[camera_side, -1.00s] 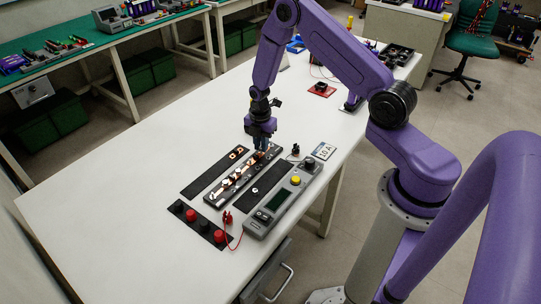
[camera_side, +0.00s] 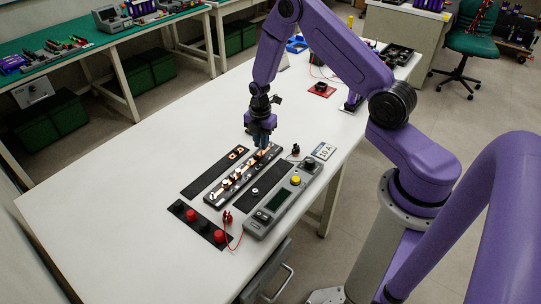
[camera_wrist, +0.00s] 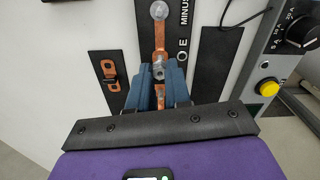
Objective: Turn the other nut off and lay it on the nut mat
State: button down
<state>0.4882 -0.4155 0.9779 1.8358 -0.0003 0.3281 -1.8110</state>
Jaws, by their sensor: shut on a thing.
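My gripper (camera_wrist: 158,80) points down at the far end of the busbar rack, its blue fingers closed on a small grey nut (camera_wrist: 158,72). Whether the nut is still on its stud is hard to tell. A copper busbar (camera_wrist: 160,38) runs along the black rack beneath, with a round bolt head (camera_wrist: 159,10) at its other end. In the side view my gripper (camera_side: 262,143) is over the rack (camera_side: 226,190). The black mat right of the rack (camera_side: 268,182) carries a small ring-like piece (camera_side: 255,191), apparently a nut.
A black mat with copper pieces (camera_side: 236,152) lies left of the rack. A grey meter box (camera_side: 280,203) with a yellow button stands to the right. A black strip with red and black knobs (camera_side: 199,222) lies in front, with a red lead beside it. The left tabletop is clear.

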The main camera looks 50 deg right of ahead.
jog(key=shift+r, duration=2)
